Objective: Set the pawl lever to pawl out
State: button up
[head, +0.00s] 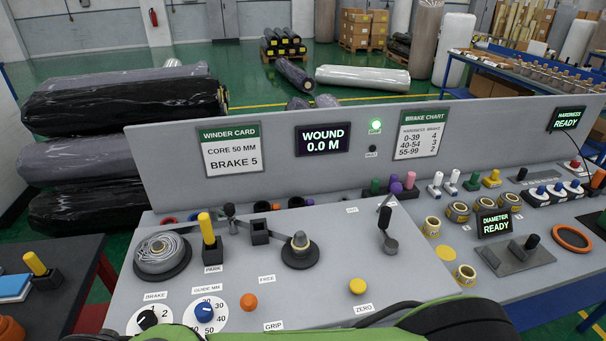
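No label that I can read names the pawl lever. A grey lever with an upright black handle (384,218) stands at the right of the sloped grey panel (330,265); its foot is a grey round hub. A small black-knobbed arm (230,212) stands near the panel's back left, by a black square block (260,232). I cannot tell which of these is the pawl lever, or its setting. A small label (352,210) near the back edge is too small to read surely. My green and black arm crosses the bottom edge; my gripper's fingertips are not seen.
A wound grey roll (160,253), a yellow-handled post (207,228) and a grey cone on a black disc (300,248) stand on the panel. Brake (148,319) and guide (204,312) dials and orange (249,301) and yellow (358,286) buttons sit in front.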

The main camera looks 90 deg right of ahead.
aim_at(396, 187)
jog(key=z, duration=4.05)
jog(key=i+l+u, duration=0.1)
jog(key=l+u, duration=0.6)
jog(key=l, duration=0.2)
jog(key=l+u, duration=0.7)
jog(key=l, duration=0.25)
jog(key=k+l+u, duration=0.15)
jog(key=l+u, duration=0.2)
jog(key=k+l+u, duration=0.2)
jog(key=l+u, duration=0.15)
jog(key=k+l+u, duration=0.2)
jog(key=l+u, duration=0.2)
jog(key=i+l, duration=0.1)
jog(key=i, duration=0.35)
